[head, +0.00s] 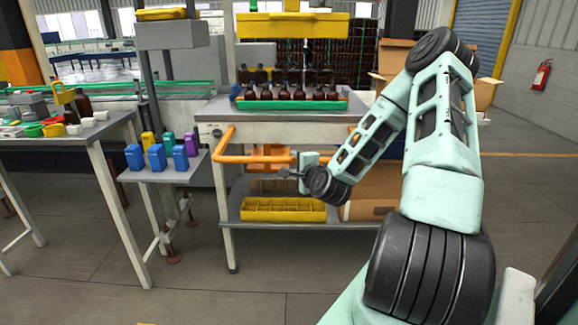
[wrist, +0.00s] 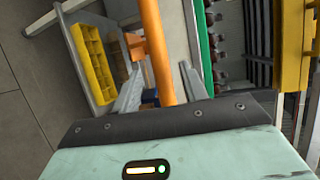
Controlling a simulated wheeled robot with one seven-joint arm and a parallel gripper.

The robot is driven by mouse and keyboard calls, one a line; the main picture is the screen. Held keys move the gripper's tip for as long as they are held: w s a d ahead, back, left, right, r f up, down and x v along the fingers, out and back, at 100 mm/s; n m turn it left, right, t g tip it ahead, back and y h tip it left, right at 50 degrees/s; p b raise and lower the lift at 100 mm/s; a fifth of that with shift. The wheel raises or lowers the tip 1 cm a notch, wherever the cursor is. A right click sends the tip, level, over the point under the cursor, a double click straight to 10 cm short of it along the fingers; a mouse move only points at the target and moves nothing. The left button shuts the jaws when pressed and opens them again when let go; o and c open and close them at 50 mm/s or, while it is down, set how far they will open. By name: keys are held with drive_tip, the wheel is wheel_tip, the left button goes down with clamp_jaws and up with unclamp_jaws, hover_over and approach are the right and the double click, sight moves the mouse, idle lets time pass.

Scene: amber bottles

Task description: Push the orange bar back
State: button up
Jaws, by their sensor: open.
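The orange bar (head: 255,158) sticks out from the front of the workbench, below its top, with an arm at each side. My gripper (head: 288,173) is at the bar's front middle, and my arm hides part of the bar's right side. In the wrist view the bar (wrist: 154,45) runs between the two open fingers of my gripper (wrist: 160,75). I cannot tell whether either finger touches it. No object is held.
The workbench (head: 205,107) carries a green-edged tray (head: 290,104) of amber bottles. A yellow crate (head: 283,209) sits on its lower shelf, beside a cardboard box (head: 372,192). A small stand (head: 165,174) with coloured containers is at left. Floor in front is clear.

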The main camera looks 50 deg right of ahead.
sight(289, 158)
drive_tip(key=x, duration=0.6)
drive_tip(key=shift+r+p, duration=0.1)
drive_tip(key=shift+p, duration=0.2)
drive_tip(key=shift+c, duration=0.3)
clamp_jaws()
